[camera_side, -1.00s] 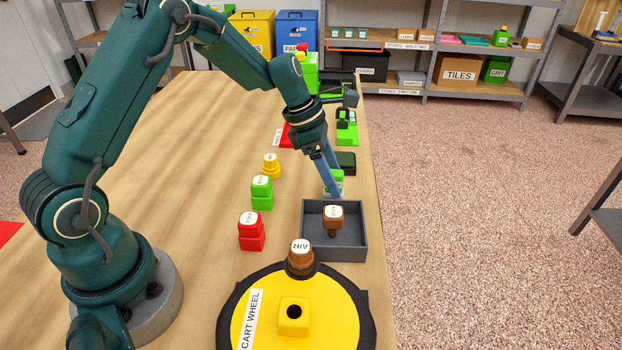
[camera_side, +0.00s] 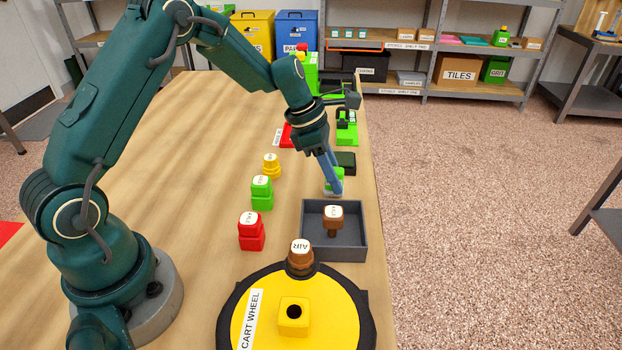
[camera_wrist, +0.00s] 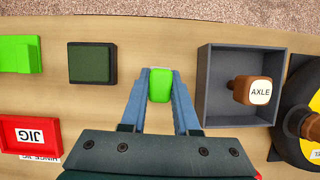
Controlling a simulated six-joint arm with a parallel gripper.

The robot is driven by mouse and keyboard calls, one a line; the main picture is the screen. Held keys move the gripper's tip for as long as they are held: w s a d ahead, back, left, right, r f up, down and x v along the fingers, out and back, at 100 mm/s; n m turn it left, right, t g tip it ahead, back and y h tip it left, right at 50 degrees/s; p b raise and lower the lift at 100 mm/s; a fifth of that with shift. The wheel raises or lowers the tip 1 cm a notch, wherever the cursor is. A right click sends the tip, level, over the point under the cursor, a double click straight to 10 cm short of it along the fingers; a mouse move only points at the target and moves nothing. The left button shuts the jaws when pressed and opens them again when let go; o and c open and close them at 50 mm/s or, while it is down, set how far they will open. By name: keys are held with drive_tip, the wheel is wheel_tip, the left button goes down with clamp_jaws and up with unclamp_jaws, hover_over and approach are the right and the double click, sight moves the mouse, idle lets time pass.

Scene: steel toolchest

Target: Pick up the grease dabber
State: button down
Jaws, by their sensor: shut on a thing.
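My gripper (camera_wrist: 160,84) points down at the table, its two blue fingers shut on a small bright green piece (camera_wrist: 160,86), which I take to be the grease dabber. No label on it can be read. In the side view my gripper (camera_side: 334,189) is just behind the grey tray, and the green piece (camera_side: 339,174) shows only partly, the rest hidden by the fingers. The piece is low, at or near the table top; I cannot tell whether it touches the wood.
The grey tray (camera_side: 357,252) close by holds a brown AXLE piece (camera_wrist: 261,91). A dark green-topped block (camera_wrist: 91,63) stands on the other side. Red (camera_side: 251,231), green (camera_side: 262,193) and yellow (camera_side: 271,165) pieces line the table's left. The yellow cart wheel (camera_side: 262,326) lies in front.

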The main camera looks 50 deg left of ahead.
sight(340, 169)
drive_tip(key=r, duration=0.4)
drive_tip(key=shift+a, duration=0.2)
drive_tip(key=s+a+r, duration=0.5)
drive_tip(key=a+r, duration=0.1)
drive_tip(key=a, duration=0.4)
drive_tip(key=shift+s+r, duration=0.25)
drive_tip(key=c, duration=1.2)
unclamp_jaws()
clamp_jaws()
